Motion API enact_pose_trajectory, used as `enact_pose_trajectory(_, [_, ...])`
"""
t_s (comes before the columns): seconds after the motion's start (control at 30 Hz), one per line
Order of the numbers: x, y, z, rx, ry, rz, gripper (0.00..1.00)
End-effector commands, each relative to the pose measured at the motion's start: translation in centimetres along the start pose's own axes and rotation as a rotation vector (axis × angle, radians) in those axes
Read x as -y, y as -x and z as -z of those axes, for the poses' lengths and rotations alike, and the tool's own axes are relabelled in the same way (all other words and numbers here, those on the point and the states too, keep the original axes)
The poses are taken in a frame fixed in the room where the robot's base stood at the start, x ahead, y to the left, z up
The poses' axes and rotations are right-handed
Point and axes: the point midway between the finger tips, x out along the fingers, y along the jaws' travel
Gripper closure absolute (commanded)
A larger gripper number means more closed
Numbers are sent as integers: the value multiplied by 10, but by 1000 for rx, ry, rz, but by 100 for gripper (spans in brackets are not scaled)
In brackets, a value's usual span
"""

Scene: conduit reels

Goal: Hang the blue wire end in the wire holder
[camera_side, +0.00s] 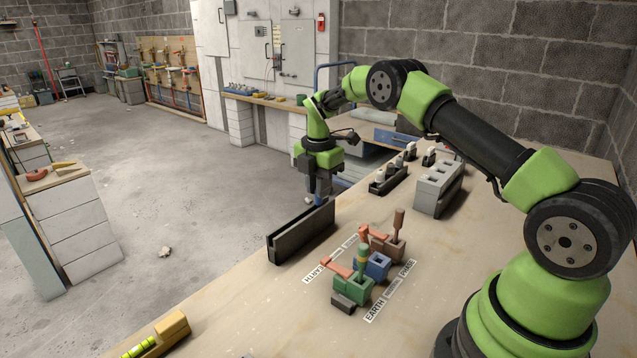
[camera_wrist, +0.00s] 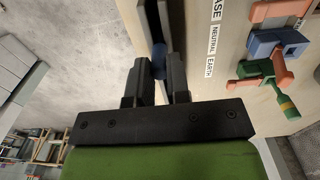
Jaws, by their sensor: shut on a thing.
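My gripper (camera_side: 319,194) is shut on the blue wire end and points down at the far end of the black wire holder. The blue wire end shows in the wrist view (camera_wrist: 159,63) as a small dark blue piece between the fingertips (camera_wrist: 157,80). In the side view only a bit of blue shows below the fingers. The wire holder (camera_side: 290,243) is a long black slotted piece standing at the table's left edge. It also shows in the wrist view (camera_wrist: 145,20), just beyond the blue end. I cannot tell whether the blue end is inside the slot or above it.
Green (camera_side: 350,290), blue (camera_side: 376,266) and brown (camera_side: 385,246) terminal blocks stand mid-table between printed labels (camera_side: 390,291). A grey block with openings (camera_side: 436,192) and a black rack with white pieces (camera_side: 388,180) stand behind.

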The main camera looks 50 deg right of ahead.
Motion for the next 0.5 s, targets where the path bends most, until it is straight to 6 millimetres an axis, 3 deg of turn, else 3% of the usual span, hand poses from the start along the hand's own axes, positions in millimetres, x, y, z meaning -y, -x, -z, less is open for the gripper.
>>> enact_pose_trajectory(0.33, [0, -2, 0, 0, 0, 0, 100])
enact_pose_trajectory(0.37, [0, -2, 0, 0, 0, 0, 81])
enact_pose_trajectory(0.5, [0, -2, 0, 0, 0, 0, 53])
